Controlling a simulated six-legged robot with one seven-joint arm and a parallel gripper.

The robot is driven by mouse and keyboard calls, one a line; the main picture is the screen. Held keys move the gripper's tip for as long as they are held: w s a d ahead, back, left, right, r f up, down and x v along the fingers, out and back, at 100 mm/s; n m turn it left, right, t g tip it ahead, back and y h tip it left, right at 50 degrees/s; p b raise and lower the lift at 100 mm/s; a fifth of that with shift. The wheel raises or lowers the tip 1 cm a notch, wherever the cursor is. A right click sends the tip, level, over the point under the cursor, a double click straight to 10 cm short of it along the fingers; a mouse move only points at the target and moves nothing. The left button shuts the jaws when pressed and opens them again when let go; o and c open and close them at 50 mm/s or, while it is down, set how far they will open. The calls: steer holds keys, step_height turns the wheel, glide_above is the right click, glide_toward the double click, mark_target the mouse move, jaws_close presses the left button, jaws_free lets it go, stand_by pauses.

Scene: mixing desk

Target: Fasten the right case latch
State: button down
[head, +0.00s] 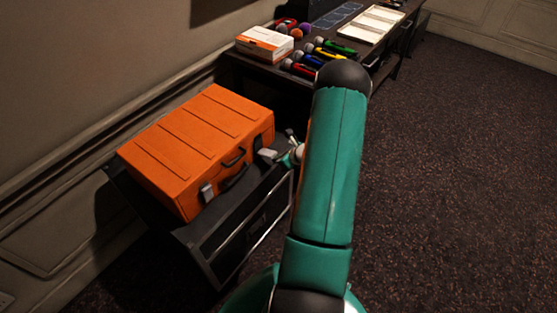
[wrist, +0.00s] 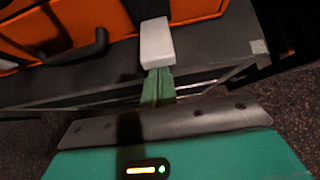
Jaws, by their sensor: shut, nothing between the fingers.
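The orange case (head: 195,145) stands closed-looking on a dark cabinet, its front facing the lower right. The right case latch (head: 268,153) is a pale block at the right end of that front and appears to stick out from it. In the wrist view the latch (wrist: 156,40) is a white tab below a dark strip, hanging over the cabinet top. My gripper (wrist: 158,78) is shut and empty, its green fingertips right at the tab's lower end; I cannot tell whether they touch. In the head view my arm partly hides the gripper. The left latch (head: 206,192) lies close against the front.
The case's dark handle (wrist: 75,45) is left of the latch. The cabinet top (wrist: 215,55) has a narrow free strip before the case. A desk behind holds an orange-white box (head: 265,43), several microphones (head: 310,60) and pale panels (head: 372,24). The carpet at right is clear.

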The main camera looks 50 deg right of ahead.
mark_target(271, 154)
steer(key=shift+r, duration=0.2)
steer(key=shift+w+a+r+g, duration=0.1)
steer(key=shift+w+r+g, duration=0.1)
steer(key=shift+r+g, duration=0.35)
steer(key=shift+w+r+g, duration=0.2)
steer(key=shift+r+g, duration=0.15)
steer(key=shift+g, duration=0.4)
steer(key=w+r+g, duration=0.1)
steer(key=r+g, duration=0.1)
steer(key=g, duration=0.1)
steer(key=shift+w, duration=0.2)
steer(key=shift+w+a+r+g+h, duration=0.1)
steer(key=shift+w+r+g+h, duration=0.45)
steer(key=shift+g, duration=0.55)
steer(key=w+g, duration=0.1)
steer(key=w+r+g, duration=0.1)
steer(key=g, duration=0.1)
steer(key=shift+r, duration=0.3)
steer(key=shift+s, duration=0.15)
steer(key=shift+r, duration=0.1)
steer(key=shift+r, duration=0.65)
